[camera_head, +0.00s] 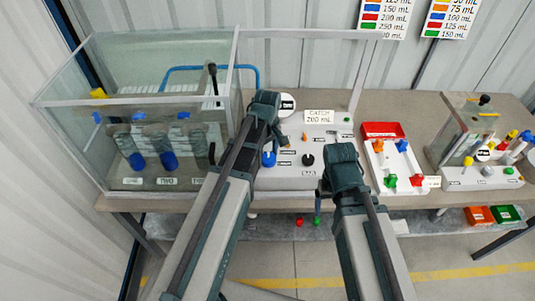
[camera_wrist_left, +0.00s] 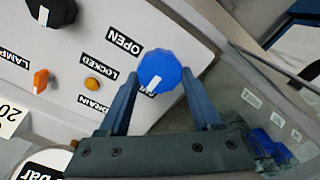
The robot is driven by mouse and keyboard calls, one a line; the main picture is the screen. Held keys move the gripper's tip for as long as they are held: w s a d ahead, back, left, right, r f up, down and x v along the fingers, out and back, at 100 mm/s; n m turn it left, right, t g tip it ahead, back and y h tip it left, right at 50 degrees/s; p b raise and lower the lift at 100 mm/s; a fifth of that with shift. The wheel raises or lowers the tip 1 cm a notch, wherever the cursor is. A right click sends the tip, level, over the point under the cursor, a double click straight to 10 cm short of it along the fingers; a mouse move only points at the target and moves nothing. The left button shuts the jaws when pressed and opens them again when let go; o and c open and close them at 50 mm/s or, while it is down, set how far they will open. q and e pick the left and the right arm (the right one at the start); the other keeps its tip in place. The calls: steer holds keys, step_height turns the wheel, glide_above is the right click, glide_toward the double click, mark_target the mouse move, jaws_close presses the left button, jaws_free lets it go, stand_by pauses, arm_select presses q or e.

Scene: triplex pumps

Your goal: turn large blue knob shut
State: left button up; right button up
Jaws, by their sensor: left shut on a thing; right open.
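The large blue knob (camera_wrist_left: 158,70) sits on the light grey panel (camera_wrist_left: 120,18) in the left wrist view, with its white mark toward the lower left. The words OPEN, LOCKED and DRAIN are beside it. Another label behind the knob is partly hidden. My left gripper (camera_wrist_left: 159,88) has one finger on each side of the knob and is shut on it. In the head view the knob (camera_head: 268,159) shows just below my left wrist, and the fingers are hard to make out. My right gripper (camera_head: 342,157) is open, in front of the panel's right part.
A black knob (camera_head: 308,160) is right of the blue one. A glass tank (camera_head: 70,115) with two smaller blue knobs stands at left. A red-and-white tray (camera_head: 383,131) with coloured parts and a second glass box (camera_head: 450,125) stand at right. Wall charts (camera_head: 384,18) hang behind.

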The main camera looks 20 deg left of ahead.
mark_target(267, 157)
stand_by(0.3)
arm_select(q)
steer(key=o, duration=1.4)
steer(key=shift+r, duration=0.1)
step_height(267, 157, up, 14)
steer(key=p, duration=1.4)
steer(key=shift+f, duration=0.3)
step_height(267, 157, down, 13)
steer(key=b, duration=1.3)
steer(key=shift+r, duration=0.15)
